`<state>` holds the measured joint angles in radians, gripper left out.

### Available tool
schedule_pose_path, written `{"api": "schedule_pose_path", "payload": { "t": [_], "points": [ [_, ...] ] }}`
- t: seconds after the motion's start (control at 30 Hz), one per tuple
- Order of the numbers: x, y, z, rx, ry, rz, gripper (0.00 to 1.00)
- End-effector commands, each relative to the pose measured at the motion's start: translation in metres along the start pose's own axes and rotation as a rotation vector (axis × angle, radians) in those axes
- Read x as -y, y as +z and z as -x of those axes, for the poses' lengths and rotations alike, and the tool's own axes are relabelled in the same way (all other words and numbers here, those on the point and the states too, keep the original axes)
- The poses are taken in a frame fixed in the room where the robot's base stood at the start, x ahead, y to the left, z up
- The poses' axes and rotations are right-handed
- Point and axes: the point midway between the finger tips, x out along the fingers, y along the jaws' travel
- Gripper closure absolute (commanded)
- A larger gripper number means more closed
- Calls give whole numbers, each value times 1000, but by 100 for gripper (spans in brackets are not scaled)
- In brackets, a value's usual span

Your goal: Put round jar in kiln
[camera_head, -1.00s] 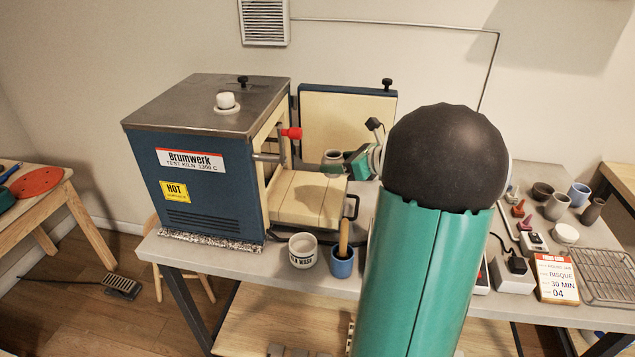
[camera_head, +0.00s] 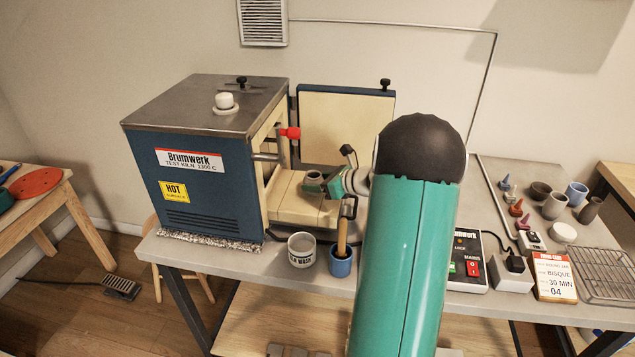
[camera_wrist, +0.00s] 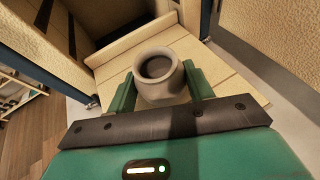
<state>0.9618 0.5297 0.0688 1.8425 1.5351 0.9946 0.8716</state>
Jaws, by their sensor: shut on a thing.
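The round jar (camera_wrist: 157,74) is a small grey-beige pot with a dark round mouth. In the wrist view my gripper (camera_wrist: 160,88) has one green finger on each side of it and is shut on it. The jar appears upright. In the head view the jar (camera_head: 313,177) and my gripper (camera_head: 325,184) are over the cream brick slab in front of the kiln's open side. The kiln (camera_head: 195,160) is a blue box with a steel top. Its door (camera_head: 345,125) stands open behind. I cannot tell whether the jar touches the slab (camera_head: 290,208).
A red-tipped rod (camera_head: 290,133) sticks out at the kiln opening. A white cup (camera_head: 302,250) and a blue cup with a wooden-handled tool (camera_head: 341,262) stand at the table's front edge. Several pots, cones and a wire rack (camera_head: 603,276) lie to the right.

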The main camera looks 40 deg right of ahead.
Motion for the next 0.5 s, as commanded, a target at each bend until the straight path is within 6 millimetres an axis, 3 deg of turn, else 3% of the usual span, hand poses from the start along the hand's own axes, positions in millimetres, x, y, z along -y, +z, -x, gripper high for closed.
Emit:
{"api": "schedule_pose_path", "payload": {
  "t": [0.17,0.2,0.3,0.5],
  "points": [
    [0,-3,-1,0,0,-1,73],
    [0,-3,-1,0,0,-1,42],
    [0,-3,-1,0,0,0,26],
    [0,-3,-1,0,0,0,26]
  ]
}}
